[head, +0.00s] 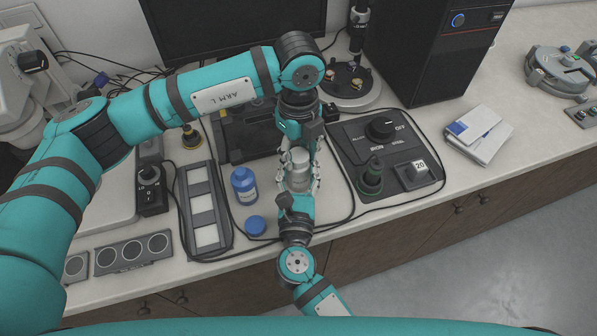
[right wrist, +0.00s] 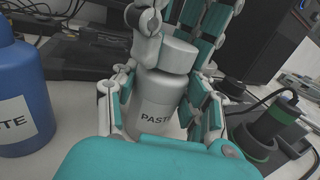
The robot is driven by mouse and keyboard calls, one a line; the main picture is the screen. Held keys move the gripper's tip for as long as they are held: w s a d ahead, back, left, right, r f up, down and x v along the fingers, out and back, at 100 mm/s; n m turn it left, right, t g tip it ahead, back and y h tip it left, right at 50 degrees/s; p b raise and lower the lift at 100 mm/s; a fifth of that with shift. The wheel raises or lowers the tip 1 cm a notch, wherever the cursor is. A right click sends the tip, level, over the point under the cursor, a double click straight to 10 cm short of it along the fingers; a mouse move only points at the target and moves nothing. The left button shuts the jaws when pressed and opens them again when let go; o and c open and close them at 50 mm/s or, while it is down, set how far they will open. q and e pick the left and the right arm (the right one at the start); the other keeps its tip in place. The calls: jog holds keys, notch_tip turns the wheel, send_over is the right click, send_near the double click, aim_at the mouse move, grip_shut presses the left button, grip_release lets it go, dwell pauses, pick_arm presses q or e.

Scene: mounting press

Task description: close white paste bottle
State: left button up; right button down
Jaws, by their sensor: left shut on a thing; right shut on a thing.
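The white paste bottle (head: 298,182) stands upright between my two grippers, and its label reads "PAST" in the right wrist view (right wrist: 156,110). Its white cap (right wrist: 179,55) sits at the bottle's mouth and looks slightly tilted and off centre; whether it is threaded I cannot tell. My right gripper (head: 299,187) is shut around the bottle's body from the near side. My left gripper (head: 299,148) reaches down from above and is shut on the cap. The fingers partly hide both the cap and the bottle.
A blue paste bottle (head: 244,187) stands to the left, with a blue cap (head: 255,225) on the bench near it. A control box (head: 385,130) with a dark green-ringed part (head: 371,178) is to the right. Trays (head: 205,208) lie left. The bench's front edge is close.

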pick_arm(q)
jog(key=o, duration=1.2)
jog(key=shift+r, duration=2.3)
jog(key=o, duration=0.6)
jog(key=shift+c, duration=0.2)
